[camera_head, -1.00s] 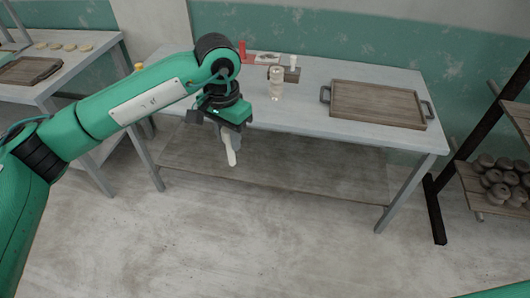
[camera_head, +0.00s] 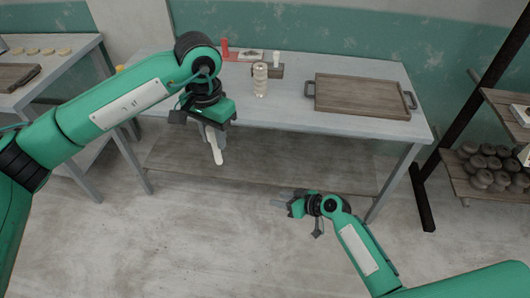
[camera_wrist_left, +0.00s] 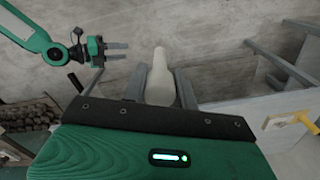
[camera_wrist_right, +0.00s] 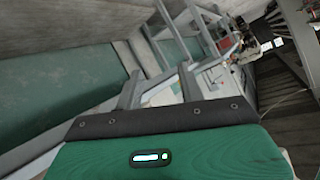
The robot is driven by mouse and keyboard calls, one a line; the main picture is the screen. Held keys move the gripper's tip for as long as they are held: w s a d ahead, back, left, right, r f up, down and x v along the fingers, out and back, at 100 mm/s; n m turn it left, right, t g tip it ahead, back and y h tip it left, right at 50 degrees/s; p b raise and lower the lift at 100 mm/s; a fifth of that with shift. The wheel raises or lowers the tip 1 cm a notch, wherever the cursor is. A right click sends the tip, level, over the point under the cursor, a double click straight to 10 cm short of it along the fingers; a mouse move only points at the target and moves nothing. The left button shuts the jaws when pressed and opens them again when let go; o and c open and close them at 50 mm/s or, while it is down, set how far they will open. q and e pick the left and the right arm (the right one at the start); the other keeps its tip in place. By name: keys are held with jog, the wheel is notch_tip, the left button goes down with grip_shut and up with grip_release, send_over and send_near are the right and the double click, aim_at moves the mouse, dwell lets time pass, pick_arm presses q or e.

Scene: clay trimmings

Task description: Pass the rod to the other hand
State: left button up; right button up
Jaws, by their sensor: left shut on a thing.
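The pale whitish rod (camera_head: 217,153) hangs down, slightly tilted, from my left gripper (camera_head: 210,126) in front of the table. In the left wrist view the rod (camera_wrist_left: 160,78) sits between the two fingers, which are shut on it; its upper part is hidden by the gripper. My right gripper (camera_head: 281,199) is to the right of the rod and lower in the head view, apart from it. Its fingers point left towards the rod's side. In the right wrist view its fingers (camera_wrist_right: 160,90) stand apart with nothing between them. The right gripper also shows in the left wrist view (camera_wrist_left: 118,51).
The grey table (camera_head: 290,110) carries a wooden tray (camera_head: 362,95), a stacked pale cylinder (camera_head: 260,80) and a red bottle (camera_head: 225,50). A shelf with dark round pieces (camera_head: 485,165) stands at the right. The floor (camera_head: 200,250) in front is clear.

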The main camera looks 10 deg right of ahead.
jog(key=a+r+n+y, duration=0.2)
jog(key=r, duration=0.6)
jog(key=a+r+n+y, duration=0.2)
jog(key=r, duration=0.6)
jog(key=n+g+y, duration=0.3)
jog(key=n+y, duration=0.1)
jog(key=n, duration=0.1)
send_near(217, 164)
notch_tip(217, 164, up, 4)
jog(key=d, duration=0.2)
jog(key=x, duration=1.2)
jog(key=shift+r, duration=0.4)
jog(key=shift+s, duration=0.1)
grip_shut()
pick_arm(q)
jog(key=o, duration=1.1)
